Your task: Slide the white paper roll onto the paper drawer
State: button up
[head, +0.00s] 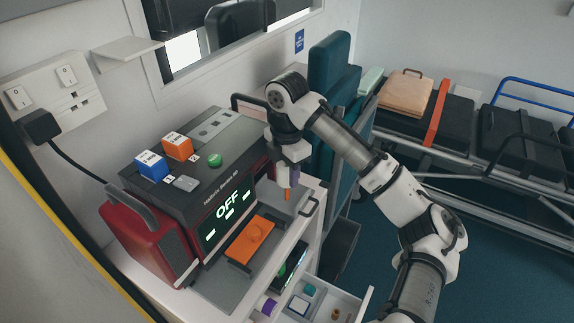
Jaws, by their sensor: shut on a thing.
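In the head view my gripper (289,178) points down beside the right end of the dark monitor (195,172). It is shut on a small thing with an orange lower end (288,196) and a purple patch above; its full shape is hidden. I cannot make out a white paper roll. An orange flat piece with a round knob (251,240) lies in front of the monitor's screen, which reads OFF; I cannot tell whether this is the paper drawer.
An open white drawer (350,298) below holds small items, including a purple one. Blue (151,166) and orange (177,146) boxes and a green knob (215,159) are on the monitor. A red case (150,240) stands at left. A stretcher (470,120) is at back right.

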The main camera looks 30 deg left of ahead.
aim_at(287, 190)
jog(key=shift+f, duration=1.1)
jog(key=shift+f+b, duration=1.15)
jog(key=shift+f, duration=0.9)
jog(key=shift+f, duration=0.3)
jog(key=o, duration=1)
jog(key=shift+o, duration=0.2)
jog(key=shift+r, duration=0.1)
notch_tip(287, 190, up, 14)
jog(key=b, duration=0.1)
jog(key=shift+f+b, duration=0.2)
jog(key=shift+b, duration=0.1)
